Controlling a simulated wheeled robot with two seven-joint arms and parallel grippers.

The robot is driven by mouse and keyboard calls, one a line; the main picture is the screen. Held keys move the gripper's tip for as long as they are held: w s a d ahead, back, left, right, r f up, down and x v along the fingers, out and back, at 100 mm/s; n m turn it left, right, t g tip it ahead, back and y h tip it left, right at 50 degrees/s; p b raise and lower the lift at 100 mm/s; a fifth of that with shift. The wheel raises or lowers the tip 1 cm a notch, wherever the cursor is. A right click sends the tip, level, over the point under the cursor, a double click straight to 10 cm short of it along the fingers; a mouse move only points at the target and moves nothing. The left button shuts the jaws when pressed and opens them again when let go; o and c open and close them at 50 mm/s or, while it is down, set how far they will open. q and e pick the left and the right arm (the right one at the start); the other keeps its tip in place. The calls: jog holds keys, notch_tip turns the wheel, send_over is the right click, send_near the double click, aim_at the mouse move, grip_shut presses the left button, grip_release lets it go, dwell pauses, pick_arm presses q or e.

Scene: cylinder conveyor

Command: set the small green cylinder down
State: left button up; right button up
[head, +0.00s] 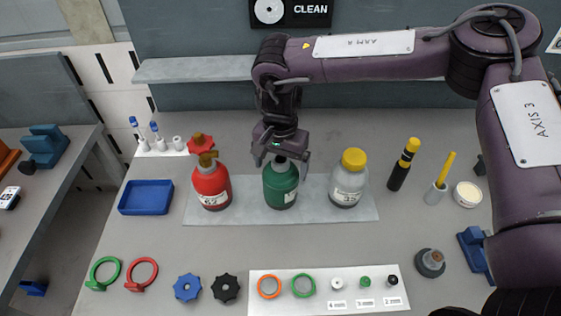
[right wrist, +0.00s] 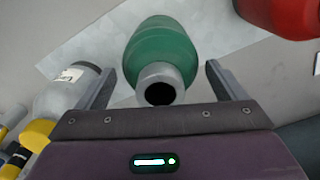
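The small green cylinder (head: 281,187) stands upright on the light grey mat (head: 325,212), between the red and grey cylinders. My right gripper (head: 280,160) is directly above it, with its fingers pointing down around its top. In the right wrist view the green cylinder (right wrist: 162,52) shows its grey open neck between the two fingers (right wrist: 160,88). There is a gap on both sides of the neck, so the gripper is open and not holding it. My left gripper is in neither view.
A red cylinder (head: 211,186) with a valve stands left, a grey cylinder (head: 348,184) with a yellow cap right. A blue tray (head: 146,197) lies further left. Rings, knobs and a white board (head: 320,298) with small caps lie in front. A yellow-black bottle (head: 400,170) stands right.

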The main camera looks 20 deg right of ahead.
jog(key=shift+o, duration=0.7)
jog(key=shift+r, duration=0.15)
jog(key=shift+w+r, duration=0.1)
jog(key=shift+r, duration=0.25)
notch_tip(320, 180, up, 11)
jog(key=b, duration=0.1)
